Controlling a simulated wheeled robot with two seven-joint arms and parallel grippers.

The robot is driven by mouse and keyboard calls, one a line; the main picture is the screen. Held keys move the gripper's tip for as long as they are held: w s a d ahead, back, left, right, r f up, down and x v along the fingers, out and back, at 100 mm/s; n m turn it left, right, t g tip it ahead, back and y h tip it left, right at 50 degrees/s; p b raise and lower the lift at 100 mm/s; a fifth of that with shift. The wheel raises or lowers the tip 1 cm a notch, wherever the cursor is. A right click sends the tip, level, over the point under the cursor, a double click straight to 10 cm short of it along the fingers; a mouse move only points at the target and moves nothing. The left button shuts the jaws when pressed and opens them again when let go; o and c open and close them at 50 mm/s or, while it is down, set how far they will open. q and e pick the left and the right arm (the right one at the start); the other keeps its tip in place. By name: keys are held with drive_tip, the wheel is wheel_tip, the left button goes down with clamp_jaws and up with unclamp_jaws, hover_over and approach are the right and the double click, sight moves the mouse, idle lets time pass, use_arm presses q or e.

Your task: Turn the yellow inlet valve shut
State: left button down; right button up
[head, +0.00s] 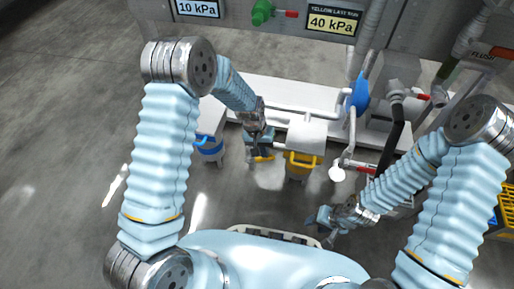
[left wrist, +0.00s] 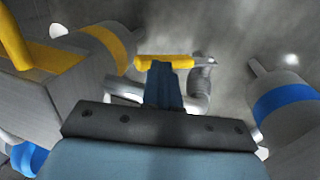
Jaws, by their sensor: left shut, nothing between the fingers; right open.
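The yellow inlet valve shows as a yellow bar handle (left wrist: 165,62) in the left wrist view, lying crosswise with a grey pipe at its right end. In the head view the yellow handle (head: 264,158) is small and partly hidden by my left gripper (head: 258,148). My left gripper (left wrist: 164,85) is shut and empty. Its fingertips are right at the middle of the handle in the left wrist view; I cannot tell whether they touch it. My right gripper (head: 325,219) is open and empty, low over the floor, away from the valve.
A yellow-banded housing (head: 302,162) stands right of the handle in the head view, and a blue-banded one (head: 209,147) left. White pipes, a blue valve (head: 359,93) and a green valve (head: 262,12) are behind. A sign (head: 333,22) reads 40 kPa. Open floor lies left.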

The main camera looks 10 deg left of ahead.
sight(271, 155)
use_arm(q)
drive_tip(key=shift+d+f+b, duration=0.5)
drive_tip(key=shift+d+f, duration=0.55)
drive_tip(key=shift+d, duration=0.15)
drive_tip(key=shift+r, duration=0.1)
drive_tip(key=a+r+h+p, duration=0.1)
drive_tip(key=a+r+p, duration=0.45)
drive_tip(key=r, duration=0.75)
drive_tip(key=b+x, duration=0.1)
drive_tip(key=x, duration=0.3)
drive_tip(key=b+x, duration=0.1)
drive_tip(key=x, duration=0.4)
drive_tip(key=b+x, duration=0.1)
drive_tip(key=x, duration=0.4)
drive_tip(key=shift+a+f, duration=0.25)
drive_tip(key=shift+f, duration=0.05)
